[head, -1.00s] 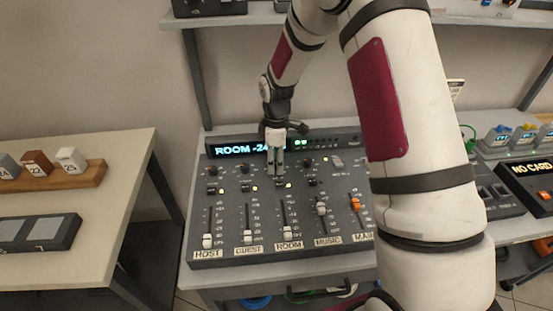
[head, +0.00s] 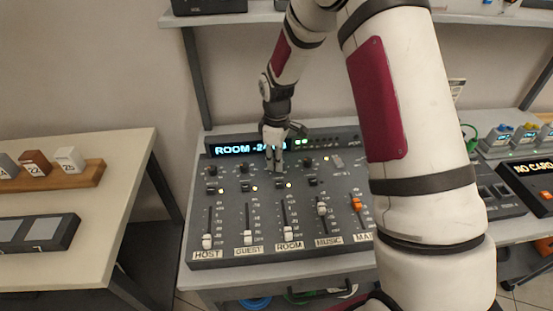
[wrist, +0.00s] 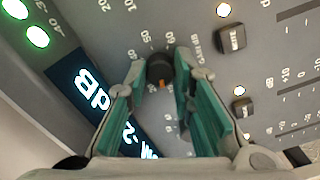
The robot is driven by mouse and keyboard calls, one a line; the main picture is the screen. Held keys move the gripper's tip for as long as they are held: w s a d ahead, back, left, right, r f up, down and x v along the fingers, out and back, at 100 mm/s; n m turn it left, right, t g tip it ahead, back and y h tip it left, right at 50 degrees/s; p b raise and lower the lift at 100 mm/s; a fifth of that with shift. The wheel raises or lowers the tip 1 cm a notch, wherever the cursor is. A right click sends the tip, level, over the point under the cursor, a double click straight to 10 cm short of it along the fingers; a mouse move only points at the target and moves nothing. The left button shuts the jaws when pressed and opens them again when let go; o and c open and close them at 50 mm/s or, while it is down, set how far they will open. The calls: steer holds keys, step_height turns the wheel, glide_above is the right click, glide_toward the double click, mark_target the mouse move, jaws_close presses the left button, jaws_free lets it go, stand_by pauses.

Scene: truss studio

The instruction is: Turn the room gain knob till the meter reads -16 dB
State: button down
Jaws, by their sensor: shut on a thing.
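The room gain knob (wrist: 159,69) is a small dark round knob with an orange pointer mark, seen between my fingers in the wrist view. My gripper (wrist: 160,82) has one teal-padded finger on each side of the knob and is shut on it. In the head view my gripper (head: 274,168) points down at the top row of the ROOM channel and hides the knob. The wrist view shows "dB" on the display (wrist: 92,90), upside down.
Other gain knobs (head: 308,163) flank the gripper. Lit buttons and faders (head: 286,237) lie below on the dark mixer (head: 225,215). A side table (head: 105,215) with labelled blocks stands left. A shelf (head: 225,19) runs above, and a NO CARD box (head: 525,175) sits right.

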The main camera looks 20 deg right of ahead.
steer(key=shift+m+b, duration=0.35)
steer(key=shift+m, duration=1.75)
steer(key=c, duration=1.4)
jaws_free()
steer(key=shift+o, duration=0.2)
step_height(320, 180, up, 12)
